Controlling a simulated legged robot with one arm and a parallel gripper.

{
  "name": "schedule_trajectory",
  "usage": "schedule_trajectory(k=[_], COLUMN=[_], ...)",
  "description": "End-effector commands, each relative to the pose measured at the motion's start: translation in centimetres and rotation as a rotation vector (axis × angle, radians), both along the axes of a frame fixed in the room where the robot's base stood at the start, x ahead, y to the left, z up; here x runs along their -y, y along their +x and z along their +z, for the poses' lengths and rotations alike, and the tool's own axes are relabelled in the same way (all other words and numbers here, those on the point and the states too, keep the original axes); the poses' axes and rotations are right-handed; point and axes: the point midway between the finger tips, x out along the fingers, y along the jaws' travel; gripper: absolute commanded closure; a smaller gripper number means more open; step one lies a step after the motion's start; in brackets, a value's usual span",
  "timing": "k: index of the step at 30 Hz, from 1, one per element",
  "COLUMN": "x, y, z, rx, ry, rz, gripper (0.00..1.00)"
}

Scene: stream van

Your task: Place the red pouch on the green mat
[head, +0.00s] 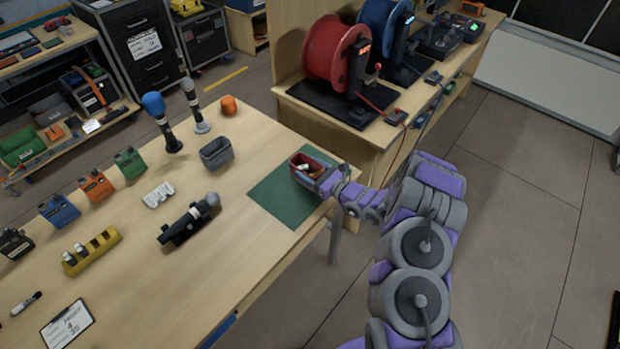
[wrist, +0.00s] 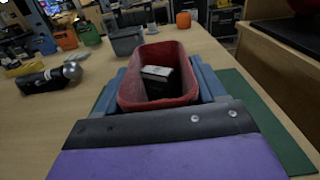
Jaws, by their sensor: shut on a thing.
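The red pouch (head: 304,178) is an open-topped red container with a small pale-topped dark item inside. My gripper (head: 325,179) is shut on it, with a blue-grey finger along each side of the red pouch (wrist: 158,104) in the wrist view. The pouch is upright over the green mat (head: 278,205), near its right part. The green mat (wrist: 262,122) also shows around the gripper in the wrist view. I cannot tell whether the pouch's base touches the mat; the underside is hidden.
A grey bin (head: 216,153) stands left of the mat. A black microphone (head: 188,222), a blue-topped microphone (head: 160,118) and an orange ball (head: 228,105) are also on the table. A bench with a red cable reel (head: 335,55) stands close behind the mat.

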Motion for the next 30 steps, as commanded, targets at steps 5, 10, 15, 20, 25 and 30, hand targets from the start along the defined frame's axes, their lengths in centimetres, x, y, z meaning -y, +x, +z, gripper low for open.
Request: schedule_trajectory(k=[5,10,15,20,25,30], x=[0.0,0.1,0.0,0.0,0.0,0.0], y=[0.2,0.2,0.2,0.2,0.2,0.2], z=[-1.2,-3.5,-3.5,-3.5,-3.5,-3.5], rx=[-0.001,-0.001,0.001,0.001,0.001,0.001], ry=[0.0,0.001,0.0,0.0,-0.001,-0.001], rz=[0.0,-0.001,0.0,0.0,-0.001,0.0], gripper=[0.61,0.61,0.61,0.21,0.05,0.05])
